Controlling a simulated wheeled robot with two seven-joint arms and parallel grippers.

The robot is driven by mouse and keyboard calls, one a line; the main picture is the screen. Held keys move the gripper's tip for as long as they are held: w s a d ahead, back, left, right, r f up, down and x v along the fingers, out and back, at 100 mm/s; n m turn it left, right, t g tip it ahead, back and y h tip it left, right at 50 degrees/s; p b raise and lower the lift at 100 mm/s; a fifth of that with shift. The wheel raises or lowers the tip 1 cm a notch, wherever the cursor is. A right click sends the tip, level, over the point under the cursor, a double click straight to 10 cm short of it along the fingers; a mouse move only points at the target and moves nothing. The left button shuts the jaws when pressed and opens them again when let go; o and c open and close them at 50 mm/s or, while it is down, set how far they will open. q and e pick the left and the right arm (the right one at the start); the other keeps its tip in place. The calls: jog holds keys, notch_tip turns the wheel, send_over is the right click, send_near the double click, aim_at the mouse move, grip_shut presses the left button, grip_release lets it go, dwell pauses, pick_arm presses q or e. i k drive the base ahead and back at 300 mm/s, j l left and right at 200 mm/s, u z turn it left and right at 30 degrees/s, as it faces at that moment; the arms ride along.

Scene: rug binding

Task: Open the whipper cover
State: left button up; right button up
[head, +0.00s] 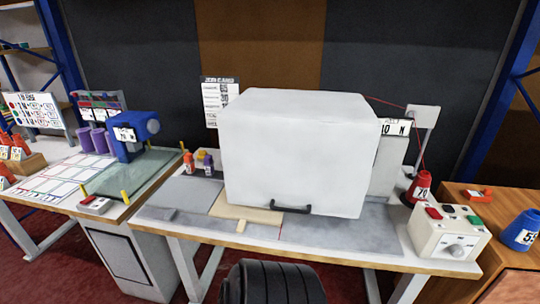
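The whipper cover (300,150) is a large white box standing on the middle table. It is closed down over whatever is under it, which is hidden. A black bar handle (290,208) is on the low front edge of the cover. Neither of my grippers is in view, and nothing is touching the handle.
The middle table (390,261) has a grey top with a tan board (228,211) partly under the cover. A control box (447,235) with red and green buttons and a red cone (420,188) stand right of the cover. A blue machine (132,134) is on the left table.

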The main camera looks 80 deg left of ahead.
aim_at(291, 151)
jog(key=u, duration=2.4)
